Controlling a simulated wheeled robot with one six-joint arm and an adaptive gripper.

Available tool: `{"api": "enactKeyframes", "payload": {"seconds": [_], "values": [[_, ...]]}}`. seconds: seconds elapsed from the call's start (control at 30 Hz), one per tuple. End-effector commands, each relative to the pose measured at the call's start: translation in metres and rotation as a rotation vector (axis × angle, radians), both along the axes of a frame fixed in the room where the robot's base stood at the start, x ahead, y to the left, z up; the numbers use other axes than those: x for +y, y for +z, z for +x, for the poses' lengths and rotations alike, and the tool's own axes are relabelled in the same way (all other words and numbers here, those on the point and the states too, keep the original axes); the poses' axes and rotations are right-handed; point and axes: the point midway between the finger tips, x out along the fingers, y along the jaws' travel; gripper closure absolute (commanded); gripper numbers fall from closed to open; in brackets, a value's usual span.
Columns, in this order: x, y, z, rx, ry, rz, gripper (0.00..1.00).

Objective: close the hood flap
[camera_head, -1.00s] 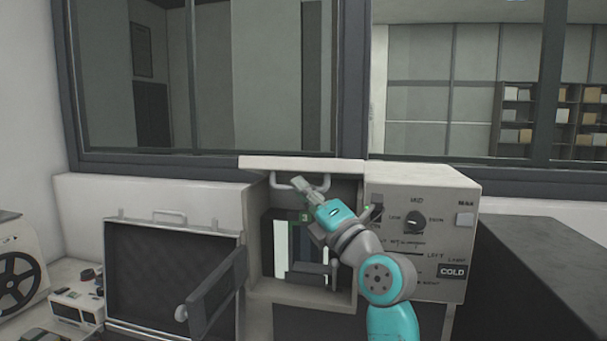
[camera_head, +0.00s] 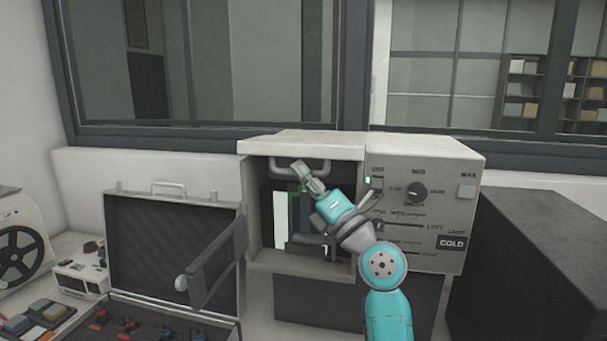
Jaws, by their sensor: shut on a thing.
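The hood flap (camera_head: 300,142) is a pale panel at the top of the press's open-fronted bay. Its front edge stands out over the bay, and the dark opening below is uncovered. A pale bar handle (camera_head: 282,167) shows just under the flap's front edge. My gripper (camera_head: 299,169) is shut on this handle near its right part. The fingers hide some of the bar, so the exact grip is hard to see. My arm comes up from the lower right and covers part of the bay's right side.
A control panel (camera_head: 422,205) with a knob and a COLD label stands right of the bay. An open dark case (camera_head: 170,250) is at the left, a hinged grey door (camera_head: 218,266) between it and the bay. A dark block (camera_head: 530,260) fills the right.

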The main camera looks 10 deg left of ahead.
Motion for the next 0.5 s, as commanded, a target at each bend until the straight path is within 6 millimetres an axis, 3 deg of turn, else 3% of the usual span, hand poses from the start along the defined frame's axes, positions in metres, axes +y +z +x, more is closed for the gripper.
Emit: {"api": "enactKeyframes", "payload": {"seconds": [0.1, 0.13, 0.2, 0.23, 0.5], "values": [[-0.0031, 0.0006, 0.0032, 0.001, -0.009, 0.003, 1.0], [-0.0031, 0.0006, 0.0032, 0.001, -0.009, 0.003, 0.82], [-0.0026, 0.0007, 0.0027, 0.001, -0.008, 0.002, 0.64], [-0.0025, 0.0007, 0.0025, 0.0, -0.008, 0.002, 0.61], [-0.0014, 0.0006, 0.0008, 0.0, -0.003, 0.001, 0.61]]}}
